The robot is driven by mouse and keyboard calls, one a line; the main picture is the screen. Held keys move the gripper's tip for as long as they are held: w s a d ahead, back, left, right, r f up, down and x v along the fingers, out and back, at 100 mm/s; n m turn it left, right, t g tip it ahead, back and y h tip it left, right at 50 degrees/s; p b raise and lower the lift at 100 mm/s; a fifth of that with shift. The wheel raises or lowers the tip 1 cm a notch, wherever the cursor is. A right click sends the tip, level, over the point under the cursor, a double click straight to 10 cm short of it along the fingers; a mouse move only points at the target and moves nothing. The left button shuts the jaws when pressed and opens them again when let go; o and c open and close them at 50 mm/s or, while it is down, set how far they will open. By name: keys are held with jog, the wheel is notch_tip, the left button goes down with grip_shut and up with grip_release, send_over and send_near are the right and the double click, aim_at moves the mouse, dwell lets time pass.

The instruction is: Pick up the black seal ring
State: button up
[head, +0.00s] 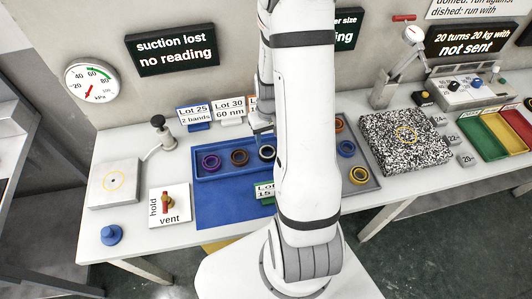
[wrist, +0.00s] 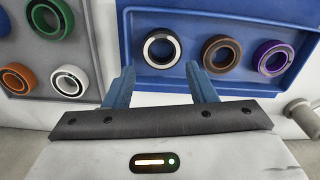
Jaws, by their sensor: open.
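The black seal ring (wrist: 146,51) lies in the blue tray (wrist: 205,14), with a pale inner band showing. In the head view the black ring (head: 267,152) sits at the right end of the tray's row, partly close to my arm. My gripper (wrist: 160,76) is open and empty. In the wrist view its two blue fingers stand apart, and the ring shows just beyond the fingertips, roughly centred between them. In the head view my gripper (head: 261,128) is partly hidden by my arm, near the tray's back edge. Its height above the ring is hard to tell.
A brown ring (wrist: 222,54) and a purple ring (wrist: 272,57) lie beside the black one. A grey tray (wrist: 42,52) with green, orange and blue rings is close by. Lot signs (head: 228,110) stand behind the blue tray. A speckled block (head: 405,140) stands further right.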

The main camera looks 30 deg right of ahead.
aim_at(267, 155)
jog(key=shift+o, duration=0.7)
jog(key=shift+a+f, duration=0.1)
jog(key=shift+f, duration=0.3)
jog(key=shift+o, duration=0.9)
jog(key=shift+f+b, duration=0.85)
jog(key=shift+f, duration=0.1)
jog(key=f+b, duration=0.2)
jog(key=f, duration=0.1)
jog(key=f+b, duration=0.1)
jog(key=f, duration=0.1)
jog(key=shift+w+f, duration=0.15)
jog(key=shift+w, duration=0.15)
jog(key=c, duration=0.8)
